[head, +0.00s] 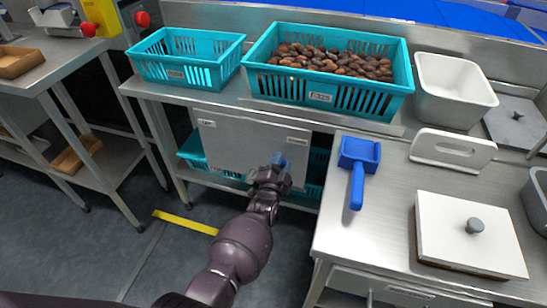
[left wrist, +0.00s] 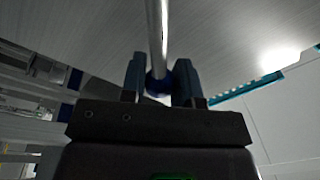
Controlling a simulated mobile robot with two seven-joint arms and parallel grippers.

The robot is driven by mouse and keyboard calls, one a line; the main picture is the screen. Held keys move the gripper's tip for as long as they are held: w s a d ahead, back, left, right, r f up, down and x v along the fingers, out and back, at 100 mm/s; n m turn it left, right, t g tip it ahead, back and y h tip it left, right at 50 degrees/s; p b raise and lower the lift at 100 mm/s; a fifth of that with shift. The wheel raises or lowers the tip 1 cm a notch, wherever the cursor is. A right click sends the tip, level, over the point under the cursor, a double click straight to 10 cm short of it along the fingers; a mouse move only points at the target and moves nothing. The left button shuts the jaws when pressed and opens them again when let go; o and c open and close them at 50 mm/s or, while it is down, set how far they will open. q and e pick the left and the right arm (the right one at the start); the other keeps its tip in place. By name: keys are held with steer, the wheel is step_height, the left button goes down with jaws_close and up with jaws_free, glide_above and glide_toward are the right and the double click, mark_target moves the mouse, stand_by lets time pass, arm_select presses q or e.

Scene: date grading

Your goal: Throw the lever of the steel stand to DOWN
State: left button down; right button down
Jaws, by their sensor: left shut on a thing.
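The steel stand has a flat grey front panel (head: 232,145) below its top, with small labels at its upper left and right; I cannot read them. The lever shows in the left wrist view as a bright metal rod (left wrist: 157,35) with a dark blue knob (left wrist: 156,84) at its near end. My left gripper (head: 277,161) is in front of the panel's lower right part. In the left wrist view its two fingers (left wrist: 160,82) are on either side of the knob, shut on it. The gripper hides most of the lever in the head view. My right gripper is not in view.
A blue crate of dates (head: 330,98) and an empty blue crate (head: 188,72) stand on the stand's top. A blue scoop (head: 357,185), a white-lidded box (head: 468,245) and a white bin (head: 453,92) are on the right counter. A yellow floor strip (head: 185,222) lies at left.

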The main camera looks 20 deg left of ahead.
arm_select(q)
steer(key=shift+d+f+m, duration=0.4)
steer(key=shift+f, duration=0.05)
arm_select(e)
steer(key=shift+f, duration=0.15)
arm_select(q)
steer(key=c, duration=0.9)
jaws_free()
steer(key=shift+f, duration=0.1)
steer(key=shift+o, duration=0.2)
steer(key=shift+s, duration=0.5)
steer(key=s+f+p, duration=0.1)
steer(key=s+p, duration=0.1)
steer(key=s, duration=0.7)
steer(key=shift+s+a, duration=0.15)
steer(key=shift+s, duration=0.2)
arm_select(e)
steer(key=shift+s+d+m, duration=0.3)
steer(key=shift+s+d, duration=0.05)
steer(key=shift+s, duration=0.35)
arm_select(q)
steer(key=shift+f, duration=0.15)
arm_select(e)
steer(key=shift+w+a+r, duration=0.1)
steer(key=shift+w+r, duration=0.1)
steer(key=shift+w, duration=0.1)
